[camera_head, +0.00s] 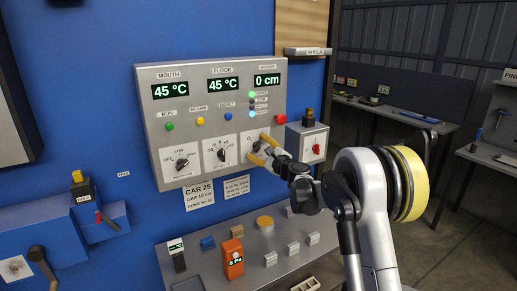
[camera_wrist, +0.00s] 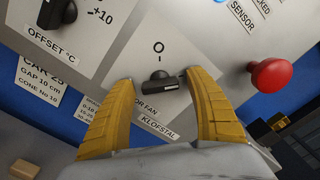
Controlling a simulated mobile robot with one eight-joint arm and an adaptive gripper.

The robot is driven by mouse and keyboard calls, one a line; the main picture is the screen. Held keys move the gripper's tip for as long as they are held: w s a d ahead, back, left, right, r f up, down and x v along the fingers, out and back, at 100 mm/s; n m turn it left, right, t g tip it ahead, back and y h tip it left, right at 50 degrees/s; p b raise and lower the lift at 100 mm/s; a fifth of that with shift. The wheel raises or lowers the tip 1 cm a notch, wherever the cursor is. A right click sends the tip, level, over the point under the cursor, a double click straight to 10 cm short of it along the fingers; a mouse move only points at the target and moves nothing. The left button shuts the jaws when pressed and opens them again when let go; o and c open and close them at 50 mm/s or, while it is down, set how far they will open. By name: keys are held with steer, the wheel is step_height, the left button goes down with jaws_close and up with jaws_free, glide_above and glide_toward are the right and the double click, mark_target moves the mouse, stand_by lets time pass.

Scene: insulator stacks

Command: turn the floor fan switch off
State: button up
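The floor fan switch (camera_wrist: 157,82) is a black rotary knob on a pale plate, with an "O" mark above it and a partly covered label ending "OR FAN" below. Its bar lies roughly sideways in the wrist view, with a light mark towards the right. My gripper (camera_wrist: 159,79) is open, with one yellow finger on each side of the knob. Both fingertips look close to the knob's ends; I cannot tell if they touch. In the head view my gripper (camera_head: 258,150) is at the plate and hides most of the switch.
The grey control panel (camera_head: 205,80) hangs on a blue wall. A red button (camera_wrist: 271,75) is right of the switch, and the offset dial (camera_wrist: 58,14) is to the left. Below is a sloped console (camera_head: 210,262) with several buttons. A box with a red switch (camera_head: 316,149) is beside my arm.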

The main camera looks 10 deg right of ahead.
steer(key=c, duration=1)
steer(key=shift+n, duration=0.4)
steer(key=n, duration=0.2)
steer(key=shift+n, duration=0.4)
steer(key=n+b, duration=0.1)
steer(key=n, duration=0.3)
steer(key=shift+n, duration=0.3)
steer(key=n, duration=0.4)
steer(key=shift+n, duration=1.8)
